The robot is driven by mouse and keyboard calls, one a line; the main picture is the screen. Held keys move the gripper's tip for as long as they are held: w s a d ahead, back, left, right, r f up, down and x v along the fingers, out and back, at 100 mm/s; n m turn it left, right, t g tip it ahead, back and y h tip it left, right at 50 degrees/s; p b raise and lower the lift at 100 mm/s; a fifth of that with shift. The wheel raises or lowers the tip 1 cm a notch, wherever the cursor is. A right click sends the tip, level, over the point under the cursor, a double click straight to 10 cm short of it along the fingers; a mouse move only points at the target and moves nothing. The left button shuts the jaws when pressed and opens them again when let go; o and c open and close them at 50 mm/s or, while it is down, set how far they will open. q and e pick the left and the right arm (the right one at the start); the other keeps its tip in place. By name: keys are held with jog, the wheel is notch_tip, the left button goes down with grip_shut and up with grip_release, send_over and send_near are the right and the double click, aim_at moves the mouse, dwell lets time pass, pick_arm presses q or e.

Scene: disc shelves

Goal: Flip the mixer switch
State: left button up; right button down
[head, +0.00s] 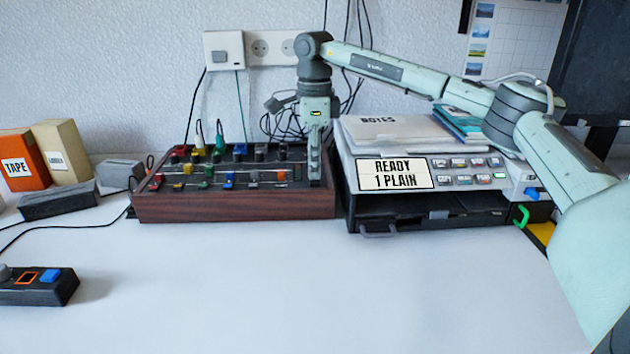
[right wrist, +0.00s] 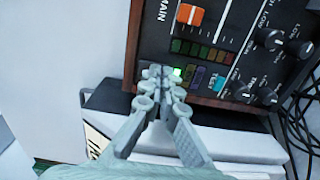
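The mixer (head: 235,206) is a wood-sided desk with rows of coloured sliders and knobs, standing against the wall. My right gripper (head: 314,180) points down at its right end. In the right wrist view the gripper (right wrist: 160,73) has its two fingers together, with no object visible between them. The fingertips are over the corner of the mixer panel (right wrist: 226,40), beside a lit green light (right wrist: 178,71). The switch cannot be made out; the fingertips cover that part of the panel. Whether they touch it I cannot tell. My left gripper is not in view.
A printer (head: 470,180) with papers (head: 395,132) on top stands close right of the mixer, under my right arm. An orange tape box (head: 25,172) and dark boxes stand left. A black switch box (head: 38,287) lies front left.

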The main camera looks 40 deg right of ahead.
notch_tip(320, 180, up, 5)
jog(key=p, duration=0.4)
jog(key=shift+f, duration=0.2)
jog(key=shift+r, duration=1.15)
